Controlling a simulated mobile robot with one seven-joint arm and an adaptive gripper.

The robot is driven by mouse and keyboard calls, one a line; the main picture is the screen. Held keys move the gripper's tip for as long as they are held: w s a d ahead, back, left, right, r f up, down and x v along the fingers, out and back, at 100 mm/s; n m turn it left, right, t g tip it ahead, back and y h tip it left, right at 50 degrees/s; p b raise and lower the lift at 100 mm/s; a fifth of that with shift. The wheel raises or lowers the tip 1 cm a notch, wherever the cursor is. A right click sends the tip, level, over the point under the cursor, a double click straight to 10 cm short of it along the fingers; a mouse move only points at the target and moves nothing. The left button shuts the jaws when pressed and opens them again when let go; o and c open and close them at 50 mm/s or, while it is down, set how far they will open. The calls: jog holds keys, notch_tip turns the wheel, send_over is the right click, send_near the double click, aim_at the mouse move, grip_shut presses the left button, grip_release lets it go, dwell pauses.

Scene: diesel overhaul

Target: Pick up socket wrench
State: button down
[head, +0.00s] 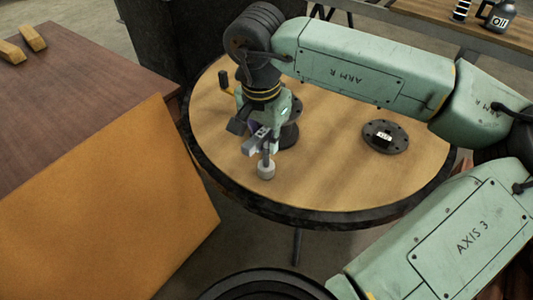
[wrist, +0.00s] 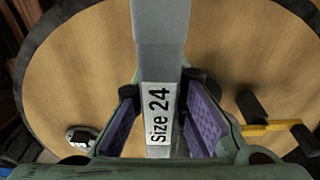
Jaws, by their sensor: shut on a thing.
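The socket wrench (wrist: 160,40) is a grey metal bar with a white "Size 24" label, running up the middle of the wrist view. My gripper (wrist: 160,118) has a purple pad on each side of the labelled part and is shut on it. In the head view my gripper (head: 262,132) points down over the left part of the round table. The wrench (head: 264,150) shows just below the fingers, with a pale round end (head: 266,170) at the bottom. I cannot tell whether that end touches the table.
The round wooden table (head: 335,175) has a dark rim. A dark round flange (head: 386,137) with a label lies on its right. Another dark round part (head: 288,132) is just behind my gripper. A small black piece (head: 225,80) stands farther back. A brown workbench (head: 80,80) is at left.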

aim_at(265, 130)
dwell(0.5)
jog(key=shift+r, duration=0.5)
jog(key=shift+s+a+r+b, duration=0.15)
jog(key=shift+s+r+b, duration=0.15)
jog(key=shift+r, duration=0.3)
jog(key=shift+s+a+r+b, duration=0.1)
jog(key=shift+s+r+b, duration=0.1)
jog(key=shift+r+b, duration=0.3)
jog(key=s+a+r+b, duration=0.1)
jog(key=s+a, duration=0.2)
jog(key=s, duration=0.3)
jog(key=s+a+b, duration=0.1)
jog(key=s+a, duration=0.2)
jog(key=s, duration=0.4)
jog(key=shift+s+a+r, duration=0.2)
jog(key=shift+s+r, duration=0.05)
jog(key=shift+r, duration=0.15)
jog(key=c, duration=2.1)
grip_release()
jog(key=shift+c, duration=0.2)
grip_shut()
jog(key=shift+r, duration=0.1)
